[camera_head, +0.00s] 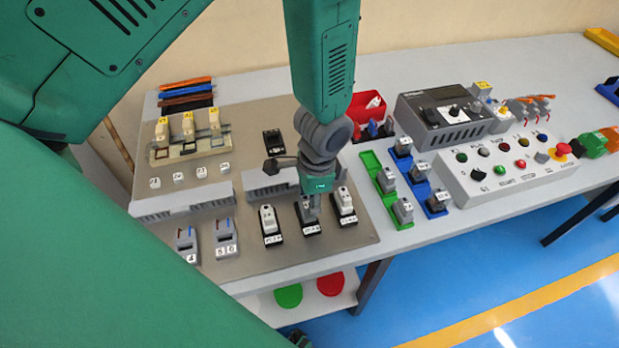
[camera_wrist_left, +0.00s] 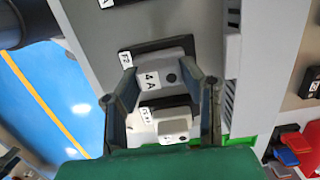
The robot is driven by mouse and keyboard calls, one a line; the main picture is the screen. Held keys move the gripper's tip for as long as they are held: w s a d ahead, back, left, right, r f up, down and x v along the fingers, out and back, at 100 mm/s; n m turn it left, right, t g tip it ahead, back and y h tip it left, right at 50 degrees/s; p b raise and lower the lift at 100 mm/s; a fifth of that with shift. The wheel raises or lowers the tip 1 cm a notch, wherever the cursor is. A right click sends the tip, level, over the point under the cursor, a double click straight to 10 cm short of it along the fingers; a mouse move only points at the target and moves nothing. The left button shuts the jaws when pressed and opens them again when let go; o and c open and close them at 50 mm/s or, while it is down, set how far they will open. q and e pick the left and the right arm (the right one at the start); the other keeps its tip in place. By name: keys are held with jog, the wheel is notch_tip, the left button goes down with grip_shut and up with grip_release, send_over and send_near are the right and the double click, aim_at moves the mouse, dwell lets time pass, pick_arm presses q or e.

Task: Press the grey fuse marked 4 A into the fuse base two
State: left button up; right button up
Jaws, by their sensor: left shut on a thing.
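The grey fuse marked 4 A (camera_wrist_left: 158,75) is between the fingers of my left gripper (camera_wrist_left: 165,100), which is shut on it. In the head view my left gripper (camera_head: 311,205) points down over the middle of three black fuse bases. This base, fuse base two (camera_wrist_left: 126,60), has a white label, and the fuse is at it. I cannot tell whether the fuse is fully seated. In the head view the fingers largely hide the fuse. The left fuse base (camera_head: 271,239) and right fuse base (camera_head: 346,219) hold light-coloured fuses. My right gripper is not in view.
A green rack (camera_head: 368,160) and a blue rack (camera_head: 432,213) with grey fuses stand right of the panel (camera_head: 330,253). A grey raised duct (camera_head: 180,205) runs behind the bases. A control box (camera_head: 475,196) is farther right.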

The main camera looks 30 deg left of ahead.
pick_arm(q)
jog(key=shift+f, duration=0.15)
jog(key=o, duration=1.2)
jog(key=shift+o, duration=0.2)
jog(key=shift+r, duration=0.3)
notch_tip(320, 180, up, 11)
jog(key=w+d, duration=0.1)
jog(key=shift+w, duration=0.15)
jog(key=shift+r, duration=0.1)
